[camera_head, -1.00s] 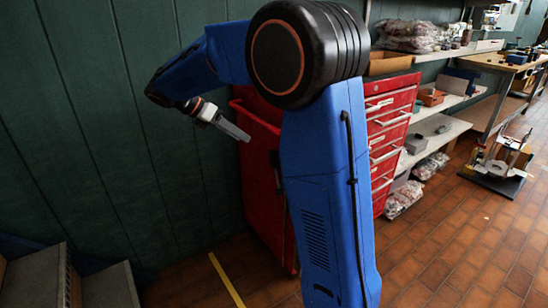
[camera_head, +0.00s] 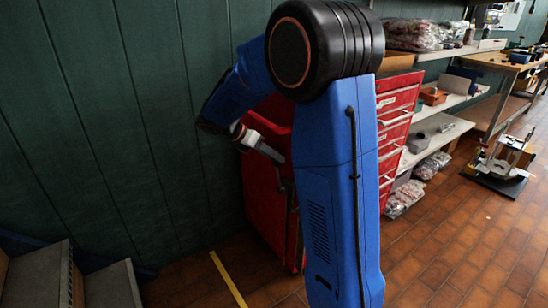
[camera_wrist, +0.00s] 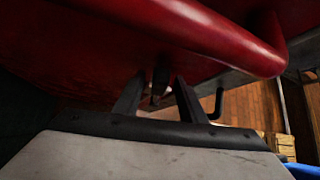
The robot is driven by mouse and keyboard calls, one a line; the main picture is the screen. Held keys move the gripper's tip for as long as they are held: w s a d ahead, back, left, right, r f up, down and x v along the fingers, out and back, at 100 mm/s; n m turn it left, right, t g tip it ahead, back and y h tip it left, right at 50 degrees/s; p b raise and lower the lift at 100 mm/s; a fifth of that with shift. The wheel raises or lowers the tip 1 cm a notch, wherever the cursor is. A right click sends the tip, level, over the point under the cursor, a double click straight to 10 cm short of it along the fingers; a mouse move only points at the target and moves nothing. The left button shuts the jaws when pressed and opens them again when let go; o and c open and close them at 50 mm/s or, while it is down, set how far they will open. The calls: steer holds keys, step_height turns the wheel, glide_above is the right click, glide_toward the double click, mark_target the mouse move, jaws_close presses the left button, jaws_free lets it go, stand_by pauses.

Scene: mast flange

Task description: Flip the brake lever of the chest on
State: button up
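The red chest (camera_head: 258,205) stands against the green wall, partly hidden behind my blue arm. My gripper (camera_head: 274,154) is at the chest's upper left side in the head view. In the wrist view my gripper (camera_wrist: 157,88) has its two dark fingers apart, close below the chest's red body (camera_wrist: 75,55). A small dark part (camera_wrist: 160,78) shows between or just beyond the fingertips; I cannot tell whether it is the brake lever or whether the fingers touch it. A thin black hooked part (camera_wrist: 217,104) shows right of the fingers.
A thick red bar (camera_wrist: 225,42) crosses above the fingers in the wrist view. Shelves (camera_head: 440,132) with bags and boxes stand right of the chest. A yellow floor line (camera_head: 228,278) runs in front. Grey steps (camera_head: 108,286) are at lower left.

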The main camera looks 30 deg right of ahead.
steer(key=shift+s+d+f, duration=0.1)
steer(key=shift+d+f, duration=0.1)
steer(key=shift+d, duration=0.1)
steer(key=shift+c, duration=0.7)
jaws_close()
